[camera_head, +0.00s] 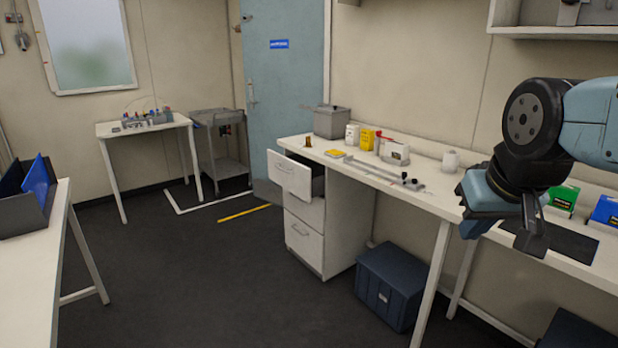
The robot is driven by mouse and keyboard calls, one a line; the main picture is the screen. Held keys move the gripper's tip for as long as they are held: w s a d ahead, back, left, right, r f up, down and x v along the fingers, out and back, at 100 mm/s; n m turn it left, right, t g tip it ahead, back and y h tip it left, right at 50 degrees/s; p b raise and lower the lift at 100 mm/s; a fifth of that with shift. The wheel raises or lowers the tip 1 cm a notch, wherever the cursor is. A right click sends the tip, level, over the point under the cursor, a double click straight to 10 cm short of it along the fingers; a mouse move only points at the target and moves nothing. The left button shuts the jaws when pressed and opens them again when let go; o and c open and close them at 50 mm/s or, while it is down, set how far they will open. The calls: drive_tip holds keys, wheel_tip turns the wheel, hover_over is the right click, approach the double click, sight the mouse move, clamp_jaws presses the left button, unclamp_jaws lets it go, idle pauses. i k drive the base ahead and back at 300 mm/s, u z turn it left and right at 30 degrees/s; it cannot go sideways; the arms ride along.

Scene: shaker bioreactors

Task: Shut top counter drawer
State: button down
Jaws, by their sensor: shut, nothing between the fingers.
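The top counter drawer (290,175) is pulled out from the white drawer cabinet under the far end of the counter (431,201). Its white front with a handle stands clear of the cabinet, and its dark inside shows at the right. The drawers below it (304,242) sit flush in the cabinet. My gripper (530,240) is at the right, hanging over the front part of the counter, well apart from the drawer. Its fingers are shut and nothing shows between them. The arm hides part of the counter behind it.
A grey box (332,122), yellow and white containers (367,139) and a metal tool (385,174) stand on the counter. A blue bin (391,286) sits on the floor beneath it. A white table (30,247) is at left. The floor before the drawers is clear.

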sight(303, 176)
drive_tip(key=u, duration=0.15)
drive_tip(key=i, duration=1.3)
drive_tip(key=u, duration=0.35)
drive_tip(key=i, duration=1.55)
drive_tip(key=u, duration=0.2)
